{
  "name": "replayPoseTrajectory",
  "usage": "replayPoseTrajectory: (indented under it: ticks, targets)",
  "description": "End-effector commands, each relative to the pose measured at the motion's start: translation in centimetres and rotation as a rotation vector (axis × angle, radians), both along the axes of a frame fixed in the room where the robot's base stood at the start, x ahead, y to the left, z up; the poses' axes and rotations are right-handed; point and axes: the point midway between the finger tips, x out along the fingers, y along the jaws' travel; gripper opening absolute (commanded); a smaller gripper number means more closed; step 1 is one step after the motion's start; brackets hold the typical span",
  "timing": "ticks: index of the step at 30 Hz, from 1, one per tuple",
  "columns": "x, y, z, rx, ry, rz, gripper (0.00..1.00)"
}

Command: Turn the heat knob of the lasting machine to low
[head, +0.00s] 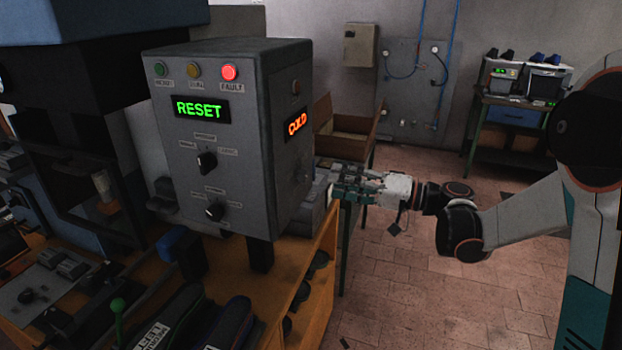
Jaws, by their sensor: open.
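The grey control box (215,135) of the lasting machine stands on a post left of centre. Its front has an upper black knob (207,162) and a lower black knob (214,211). The small labels around them are too blurred to read, so I cannot tell which, if either, is the heat knob. An orange display (297,124) on the box's right side seems to read COLD. My gripper (335,188) is open, to the right of that side face, with its fingers pointing left. Any knob low on the side face is unclear. Contact with the box cannot be seen.
A green display (200,108) reads RESET, and the red fault lamp (229,73) is lit. A wooden bench (275,315) holds dark shoe-like pieces below the box. A cardboard box (345,128) stands behind my gripper.

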Motion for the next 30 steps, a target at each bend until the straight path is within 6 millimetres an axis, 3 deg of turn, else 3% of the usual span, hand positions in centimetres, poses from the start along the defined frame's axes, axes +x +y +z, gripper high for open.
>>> replayPoseTrajectory:
  ticks: [6,12,26,30]
  targets:
    - [1.4,4.1,-0.1,0.0,0.0,0.002,0.52]
    - [2.3,6.6,-0.1,-0.001,0.001,0.002,0.52]
    - [2.7,7.5,0.0,0.0,0.001,0.0,0.52]
    - [2.7,7.5,0.0,0.0,0.001,0.0,0.2]
